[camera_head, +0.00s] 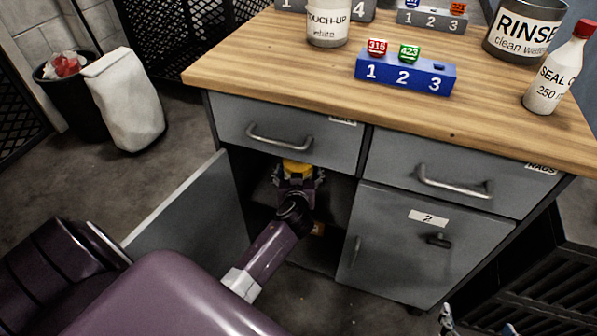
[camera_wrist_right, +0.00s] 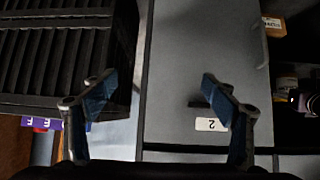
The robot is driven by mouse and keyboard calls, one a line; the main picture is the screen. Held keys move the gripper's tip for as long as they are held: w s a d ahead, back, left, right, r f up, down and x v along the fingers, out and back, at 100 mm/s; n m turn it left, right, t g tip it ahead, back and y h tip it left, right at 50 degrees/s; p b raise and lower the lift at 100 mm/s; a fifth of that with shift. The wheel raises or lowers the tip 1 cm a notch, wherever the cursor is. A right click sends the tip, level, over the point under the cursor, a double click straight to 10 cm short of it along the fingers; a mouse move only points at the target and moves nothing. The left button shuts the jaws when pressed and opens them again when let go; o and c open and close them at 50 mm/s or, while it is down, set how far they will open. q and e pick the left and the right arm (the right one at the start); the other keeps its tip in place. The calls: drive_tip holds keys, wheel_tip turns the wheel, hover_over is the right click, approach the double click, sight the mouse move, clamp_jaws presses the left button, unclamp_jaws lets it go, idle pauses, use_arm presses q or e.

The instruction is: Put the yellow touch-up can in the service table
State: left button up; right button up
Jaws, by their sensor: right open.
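The yellow touch-up can (camera_head: 298,167) shows only as a yellow patch in the open left compartment of the service table (camera_head: 190,80), just under the left drawer. My left gripper (camera_head: 298,176) reaches into that compartment with its fingers around the can. I cannot tell whether they are closed on it. The can's lower part is hidden. My right gripper (camera_wrist_right: 157,88) is open and empty, facing the closed door marked 2 (camera_wrist_right: 185,60). Its fingertips barely show at the head view's bottom edge (camera_head: 478,326).
The compartment's open door (camera_head: 185,220) stands out left beside my left arm. On the tabletop are a white touch-up bottle (camera_head: 327,25), a blue numbered block (camera_head: 405,72), a RINSE pot (camera_head: 523,30) and a seal bottle (camera_head: 560,70). A black slatted crate (camera_head: 545,290) stands right.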

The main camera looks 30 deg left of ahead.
use_arm(q)
drive_tip(key=s+d+m+g+h, duration=0.2)
drive_tip(key=s+d, duration=0.3)
drive_tip(key=s, duration=0.6)
drive_tip(key=s+d+r+m+g+h+p, duration=0.1)
drive_tip(key=s+d+m+g+h, duration=0.1)
drive_tip(key=s+d, duration=0.4)
drive_tip(key=s+d+r+m+g+h+p, duration=0.1)
drive_tip(key=s+d+m+g+h, duration=0.2)
drive_tip(key=s, duration=1.3)
drive_tip(key=d+m, duration=0.1)
drive_tip(key=d, duration=0.2)
drive_tip(key=shift+g, duration=0.4)
use_arm(e)
drive_tip(key=s+d+f+g, duration=0.2)
drive_tip(key=s+f+g, duration=0.1)
drive_tip(key=s, duration=0.3)
drive_tip(key=s+d+f+g+h, duration=0.1)
drive_tip(key=s+d+f+g, duration=0.1)
drive_tip(key=s, duration=0.5)
drive_tip(key=shift+f+g+h, duration=0.3)
drive_tip(key=shift+f+g, duration=0.35)
drive_tip(key=shift+g, duration=0.15)
use_arm(q)
drive_tip(key=shift+d+p, duration=0.1)
drive_tip(key=shift+p, duration=0.2)
use_arm(e)
drive_tip(key=shift+w, duration=0.15)
